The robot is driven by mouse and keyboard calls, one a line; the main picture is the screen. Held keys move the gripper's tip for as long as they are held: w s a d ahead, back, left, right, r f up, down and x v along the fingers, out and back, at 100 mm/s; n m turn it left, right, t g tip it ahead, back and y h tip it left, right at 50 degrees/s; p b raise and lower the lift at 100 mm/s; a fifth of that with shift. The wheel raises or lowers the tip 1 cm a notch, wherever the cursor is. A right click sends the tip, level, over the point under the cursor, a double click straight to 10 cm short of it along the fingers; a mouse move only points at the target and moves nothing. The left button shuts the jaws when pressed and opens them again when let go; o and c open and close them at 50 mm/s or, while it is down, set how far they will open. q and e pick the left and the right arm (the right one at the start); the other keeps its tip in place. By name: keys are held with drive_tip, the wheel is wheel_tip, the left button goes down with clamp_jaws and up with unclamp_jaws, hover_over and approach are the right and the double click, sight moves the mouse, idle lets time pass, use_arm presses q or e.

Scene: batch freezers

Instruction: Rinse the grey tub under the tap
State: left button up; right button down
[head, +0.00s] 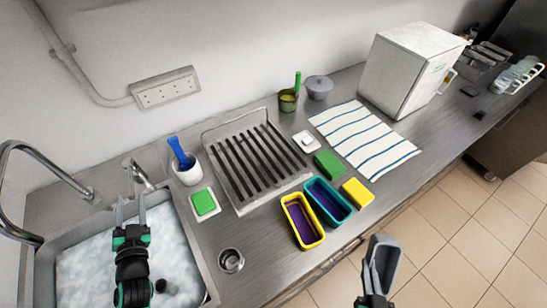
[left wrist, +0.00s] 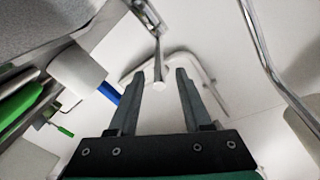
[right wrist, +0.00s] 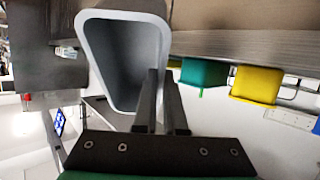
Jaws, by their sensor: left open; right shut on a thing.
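The grey tub (head: 384,262) is off the counter's front edge, over the floor. My right gripper (head: 374,284) is shut on its wall; the right wrist view shows the tub (right wrist: 92,38) tilted, its opening facing the camera. My left gripper (head: 129,204) is open above the sink (head: 205,270), just in front of the tap's lever (head: 138,174). In the left wrist view a thin metal bar (left wrist: 158,62) shows between the open fingertips (left wrist: 166,82); I cannot tell if they touch it. The curved spout (head: 40,148) stands at the left. No running water is visible.
Foamy water fills the sink. A yellow tub (head: 303,222) and a teal tub (head: 329,201) stand near the counter's front edge. A drying rack (head: 222,192), a white cup with a blue brush (head: 188,172) and a green sponge (head: 204,202) lie between sink and tubs.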

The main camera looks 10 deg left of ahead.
drive_tip(key=shift+f, duration=0.3)
use_arm(q)
drive_tip(key=v, duration=0.4)
drive_tip(key=shift+s+d, duration=0.15)
drive_tip(key=shift+s, duration=0.15)
